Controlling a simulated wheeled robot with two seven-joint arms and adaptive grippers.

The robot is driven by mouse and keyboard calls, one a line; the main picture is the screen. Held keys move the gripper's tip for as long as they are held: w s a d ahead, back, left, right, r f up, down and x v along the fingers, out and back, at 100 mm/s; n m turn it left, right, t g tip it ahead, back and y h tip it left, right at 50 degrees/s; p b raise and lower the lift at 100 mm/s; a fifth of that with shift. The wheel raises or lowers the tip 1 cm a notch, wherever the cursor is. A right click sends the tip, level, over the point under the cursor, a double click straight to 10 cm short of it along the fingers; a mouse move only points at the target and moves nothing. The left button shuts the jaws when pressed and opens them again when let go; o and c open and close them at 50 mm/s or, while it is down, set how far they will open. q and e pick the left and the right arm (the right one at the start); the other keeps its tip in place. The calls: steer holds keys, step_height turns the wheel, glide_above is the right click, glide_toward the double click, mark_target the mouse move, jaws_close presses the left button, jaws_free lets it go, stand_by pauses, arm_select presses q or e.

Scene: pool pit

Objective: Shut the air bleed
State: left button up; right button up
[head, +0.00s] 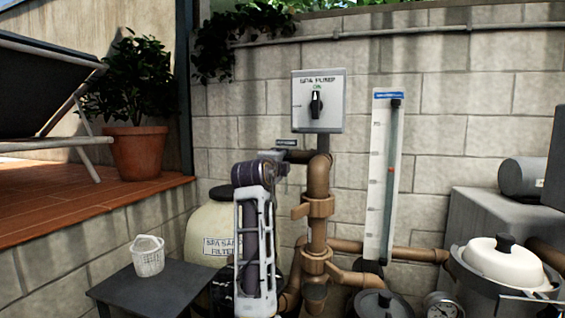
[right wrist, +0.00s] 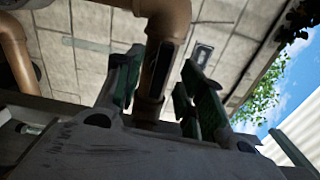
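In the head view my arm and gripper hide part of this area. I cannot see the fingers touching anything. My left gripper is not in view.
The pump switch box (head: 318,100) is on the block wall above the pipe. A flow gauge (head: 384,180) stands to the right. A sand filter (head: 212,228) is behind my arm, with a dark table (head: 165,290) holding a white basket (head: 148,256) at left.

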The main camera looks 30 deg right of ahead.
steer(key=b+v, duration=0.2)
steer(key=v, duration=0.4)
steer(key=shift+s+a, duration=0.15)
steer(key=shift+a, duration=0.05)
stand_by(0.6)
step_height(320, 180, up, 33)
steer(key=p, duration=3.3)
steer(key=shift+r+p, duration=0.5)
steer(key=shift+p, duration=0.15)
